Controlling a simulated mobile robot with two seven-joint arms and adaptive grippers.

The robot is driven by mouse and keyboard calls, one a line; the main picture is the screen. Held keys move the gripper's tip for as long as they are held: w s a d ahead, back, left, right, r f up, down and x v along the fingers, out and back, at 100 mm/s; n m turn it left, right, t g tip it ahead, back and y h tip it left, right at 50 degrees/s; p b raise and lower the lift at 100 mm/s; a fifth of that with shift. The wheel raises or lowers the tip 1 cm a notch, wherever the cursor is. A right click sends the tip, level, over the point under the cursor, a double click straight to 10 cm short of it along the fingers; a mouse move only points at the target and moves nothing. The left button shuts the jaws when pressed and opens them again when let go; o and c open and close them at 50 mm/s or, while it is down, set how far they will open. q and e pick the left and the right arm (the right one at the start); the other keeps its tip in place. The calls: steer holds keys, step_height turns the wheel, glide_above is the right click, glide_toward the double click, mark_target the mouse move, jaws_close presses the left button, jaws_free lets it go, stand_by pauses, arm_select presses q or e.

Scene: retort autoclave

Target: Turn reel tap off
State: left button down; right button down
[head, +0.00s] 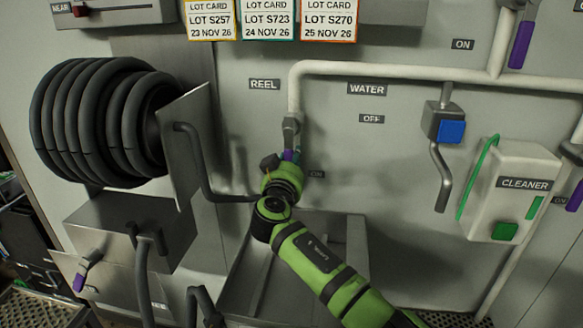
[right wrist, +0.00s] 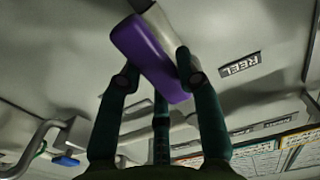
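The reel tap (head: 291,128) sits at the lower end of the white pipe, below the REEL (head: 264,84) and WATER (head: 367,89) labels. Its purple handle (right wrist: 148,52) fills the middle of the right wrist view, slanted; only a sliver shows in the head view. My right gripper (head: 284,168) is at the handle. In the right wrist view its dark fingers (right wrist: 158,75) come together on both sides of the handle and appear to touch it. An OFF label (head: 371,118) is right of the tap; an ON label (head: 316,174) is lower, beside my gripper. My left gripper is not in view.
A coiled dark hose reel (head: 95,122) with a side plate (head: 185,135) stands left of the tap. A metal basin (head: 355,250) lies below. A blue valve block (head: 451,131) and a CLEANER unit (head: 515,185) are on the right. Lot cards (head: 268,18) hang above.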

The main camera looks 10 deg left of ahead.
steer(key=shift+d, duration=0.1)
steer(key=d+r+n, duration=0.6)
steer(key=r+n, duration=0.1)
steer(key=n, duration=1.1)
steer(key=shift+r, duration=0.4)
steer(key=shift+d, duration=0.1)
stand_by(0.4)
steer(key=c, duration=0.8)
jaws_free()
steer(key=shift+c, duration=0.2)
